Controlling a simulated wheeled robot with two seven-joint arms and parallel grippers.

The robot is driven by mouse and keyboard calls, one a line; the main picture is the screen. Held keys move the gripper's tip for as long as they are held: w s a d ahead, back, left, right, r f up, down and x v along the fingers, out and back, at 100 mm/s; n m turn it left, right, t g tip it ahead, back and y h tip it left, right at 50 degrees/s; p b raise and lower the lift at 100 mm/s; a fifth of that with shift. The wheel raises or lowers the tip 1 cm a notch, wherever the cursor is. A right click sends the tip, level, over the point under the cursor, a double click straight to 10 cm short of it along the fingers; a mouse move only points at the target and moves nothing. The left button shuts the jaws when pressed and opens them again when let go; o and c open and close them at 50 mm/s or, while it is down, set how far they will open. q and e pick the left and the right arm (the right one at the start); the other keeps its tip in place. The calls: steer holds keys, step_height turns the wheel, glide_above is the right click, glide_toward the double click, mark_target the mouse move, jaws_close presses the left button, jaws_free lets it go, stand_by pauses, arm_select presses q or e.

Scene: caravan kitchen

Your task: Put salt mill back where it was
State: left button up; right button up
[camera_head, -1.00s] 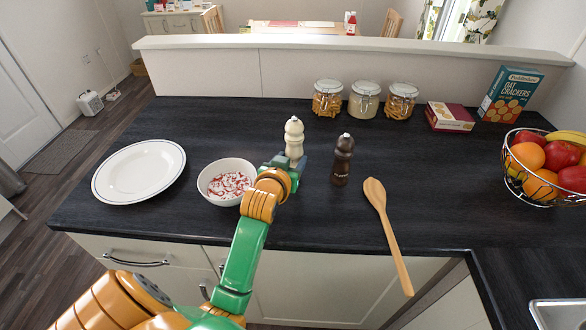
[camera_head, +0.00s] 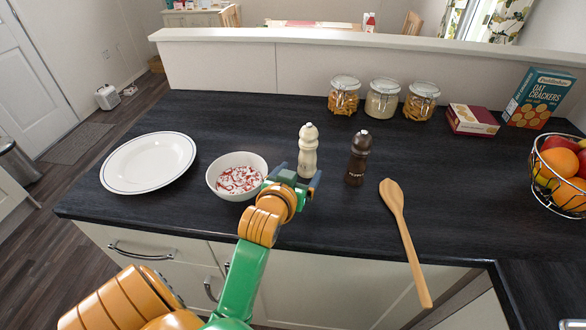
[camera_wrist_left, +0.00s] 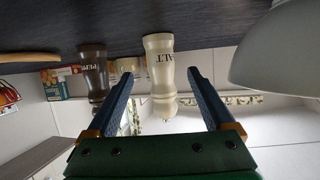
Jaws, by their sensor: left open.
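The cream salt mill (camera_head: 308,150) stands upright on the dark counter, between the white bowl and the dark pepper mill (camera_head: 358,160). My left gripper (camera_head: 302,180) is open at the near side of the salt mill, low by its base. In the left wrist view, which is upside down, the salt mill (camera_wrist_left: 160,75) with its lettering shows between the two spread fingers (camera_wrist_left: 159,75), with a gap on each side. The pepper mill (camera_wrist_left: 94,70) appears outside the fingers there. My right gripper is not in view.
The bowl (camera_head: 214,184) with red and white contents is close left of my gripper. A white plate (camera_head: 150,162) lies farther left. A wooden spoon (camera_head: 406,240) lies to the right. Glass jars (camera_head: 383,100) and boxes (camera_head: 471,120) stand at the back; a fruit basket (camera_head: 560,180) is far right.

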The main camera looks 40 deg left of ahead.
arm_select(q)
steer(key=p+v, duration=0.1)
steer(key=v, duration=0.1)
steer(key=p+v, duration=0.1)
steer(key=v, duration=0.2)
steer(key=shift+s+r+p, duration=0.1)
steer(key=shift+r+p, duration=0.25)
steer(key=shift+r, duration=0.1)
steer(key=p+v, duration=0.2)
steer(key=p, duration=0.1)
steer(key=shift+f, duration=0.1)
steer(key=shift+s+d, duration=0.1)
steer(key=shift+s, duration=0.1)
steer(key=shift+f, duration=0.2)
